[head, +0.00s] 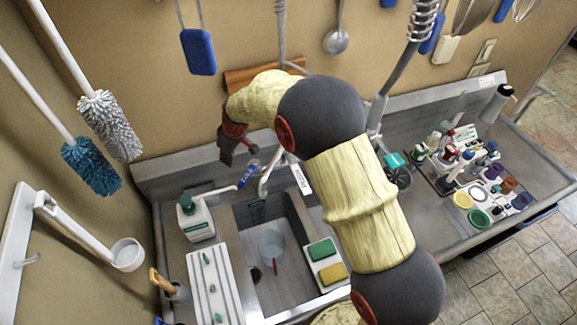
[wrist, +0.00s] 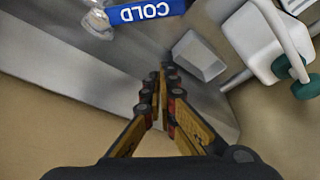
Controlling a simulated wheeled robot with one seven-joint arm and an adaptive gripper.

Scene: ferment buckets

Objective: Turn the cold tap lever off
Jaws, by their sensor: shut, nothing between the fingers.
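The cold tap lever (head: 247,176) is a blue bar behind the sink, left of the metal faucet (head: 268,172). In the wrist view the blue lever (wrist: 147,11) shows at the top edge, with white COLD lettering upside down. My gripper (head: 226,158) is above and a little left of the lever in the head view, pointing down. In the wrist view my gripper (wrist: 164,76) has its fingers together, with nothing between them and a gap to the lever. Whether water runs is not clear. My arm hides part of the faucet area.
A white soap bottle (head: 198,222) with a green pump stands left of the sink, its spout close to the lever. A clear container (head: 271,246) is in the basin (head: 245,225). Sponges (head: 322,250) lie right of it. Brushes (head: 110,125) hang at the left wall.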

